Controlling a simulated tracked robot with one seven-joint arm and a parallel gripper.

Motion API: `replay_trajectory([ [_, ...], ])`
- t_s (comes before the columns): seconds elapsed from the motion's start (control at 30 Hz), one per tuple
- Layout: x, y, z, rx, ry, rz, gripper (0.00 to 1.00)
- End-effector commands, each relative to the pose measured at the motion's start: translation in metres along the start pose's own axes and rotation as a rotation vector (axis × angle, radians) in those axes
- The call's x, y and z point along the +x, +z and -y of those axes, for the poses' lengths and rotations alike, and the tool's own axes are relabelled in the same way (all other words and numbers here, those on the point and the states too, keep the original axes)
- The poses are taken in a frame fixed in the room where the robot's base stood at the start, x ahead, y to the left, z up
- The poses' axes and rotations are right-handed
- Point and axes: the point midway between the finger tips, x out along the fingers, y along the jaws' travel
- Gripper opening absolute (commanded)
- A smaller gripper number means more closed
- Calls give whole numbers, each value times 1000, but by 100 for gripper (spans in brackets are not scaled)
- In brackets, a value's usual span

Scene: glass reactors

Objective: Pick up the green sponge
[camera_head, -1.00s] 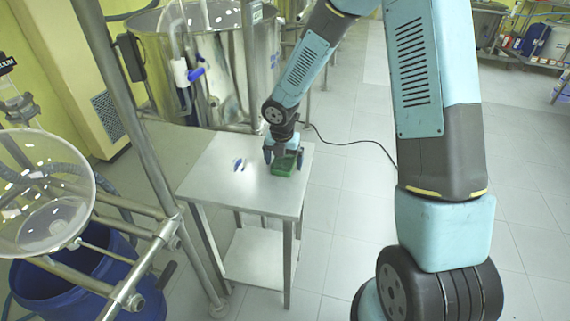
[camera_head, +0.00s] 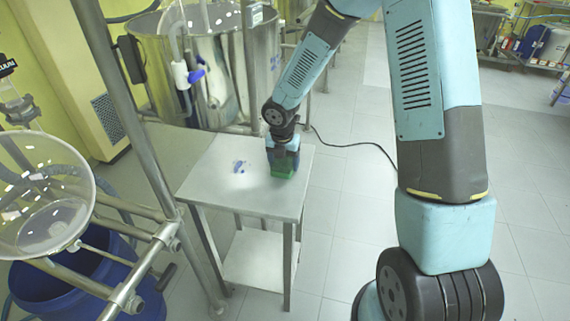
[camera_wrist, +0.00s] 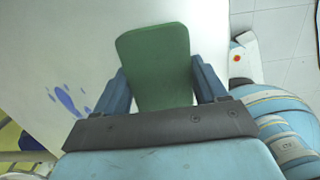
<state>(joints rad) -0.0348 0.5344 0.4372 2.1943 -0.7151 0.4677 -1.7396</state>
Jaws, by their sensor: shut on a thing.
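The green sponge (camera_head: 283,172) is at the right part of the small metal table's top (camera_head: 222,194). My gripper (camera_head: 283,166) points down over the table and is shut on the sponge. In the wrist view the sponge (camera_wrist: 155,62) stands out between the two blue fingers of my gripper (camera_wrist: 158,90), one at each side. The sponge's near end is hidden by the gripper body. Whether the sponge touches the tabletop or is slightly above it, I cannot tell.
A blue mark (camera_head: 240,167) lies on the tabletop left of the sponge. A metal vessel (camera_head: 215,75) stands behind the table. A pipe frame (camera_head: 150,170), a glass vessel (camera_head: 45,190) and a blue barrel (camera_head: 85,285) are at left.

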Motion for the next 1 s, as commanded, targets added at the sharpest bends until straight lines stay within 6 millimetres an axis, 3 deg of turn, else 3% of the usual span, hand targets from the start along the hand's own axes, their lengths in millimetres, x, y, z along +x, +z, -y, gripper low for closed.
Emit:
replay_trajectory([
  [0.27,-31,5,0,4,2,4,39],
  [0.63,-95,-28,30,2,0,5,39],
  [1.0,-128,-75,66,1,0,3,39],
])
